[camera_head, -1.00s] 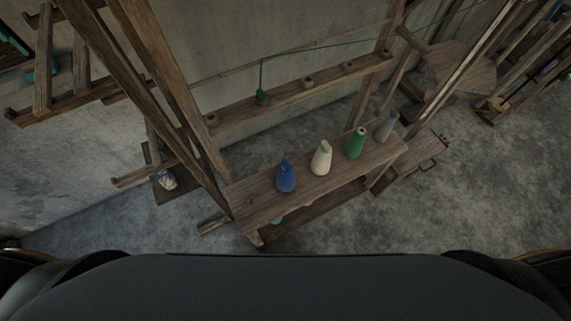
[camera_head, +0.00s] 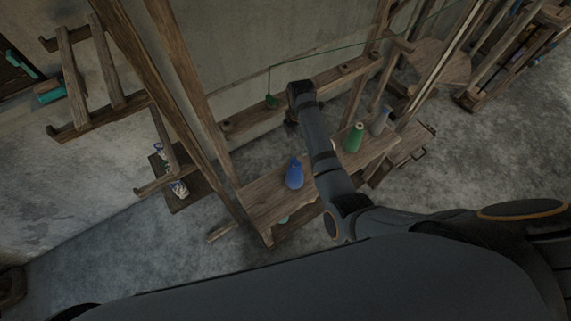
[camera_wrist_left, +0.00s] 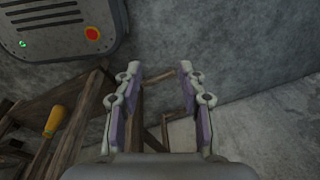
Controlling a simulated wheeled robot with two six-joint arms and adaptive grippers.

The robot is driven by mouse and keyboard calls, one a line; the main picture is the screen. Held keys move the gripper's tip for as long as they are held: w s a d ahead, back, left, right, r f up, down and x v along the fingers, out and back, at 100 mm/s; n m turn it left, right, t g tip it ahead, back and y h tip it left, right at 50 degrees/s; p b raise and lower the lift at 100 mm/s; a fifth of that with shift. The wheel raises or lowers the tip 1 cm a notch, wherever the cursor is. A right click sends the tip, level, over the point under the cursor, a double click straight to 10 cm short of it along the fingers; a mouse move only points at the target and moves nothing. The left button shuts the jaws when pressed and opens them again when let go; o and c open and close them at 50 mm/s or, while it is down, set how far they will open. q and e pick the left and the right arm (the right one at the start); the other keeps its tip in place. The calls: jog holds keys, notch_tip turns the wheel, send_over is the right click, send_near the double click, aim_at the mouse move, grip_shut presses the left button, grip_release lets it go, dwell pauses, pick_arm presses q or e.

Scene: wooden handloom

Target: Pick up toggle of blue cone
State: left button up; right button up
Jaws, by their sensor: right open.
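The blue cone (camera_head: 295,174) stands upright on the wooden bench shelf (camera_head: 258,202) of the loom, left of my right arm in the head view. Its toggle is too small to make out. My right gripper (camera_head: 291,127) is above and beyond the blue cone, apart from it. It is small and dark there, open, with nothing seen in it. My left gripper (camera_wrist_left: 160,70) shows only in the left wrist view, with its fingers apart and empty. The white cone is hidden behind my right arm.
A green cone (camera_head: 354,138) and a grey-blue cone (camera_head: 380,120) stand right of my arm. A green thread runs to a small green piece (camera_head: 271,101) on the back rail (camera_head: 245,119). Loom posts (camera_head: 186,90) rise at left. The left wrist view shows a yellow object (camera_wrist_left: 54,121).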

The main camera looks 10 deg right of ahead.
aim_at(297, 161)
notch_tip(297, 161, down, 4)
jog(key=shift+d+f, duration=0.15)
jog(key=shift+f, duration=0.7)
jog(key=f, duration=0.1)
jog(key=f+p, duration=0.1)
jog(key=f, duration=0.3)
jog(key=shift+s, duration=0.4)
pick_arm(q)
jog(key=shift+w+d+r, duration=0.3)
jog(key=shift+d+r, duration=0.3)
jog(key=shift+d, duration=0.15)
pick_arm(e)
jog(key=c, duration=0.8)
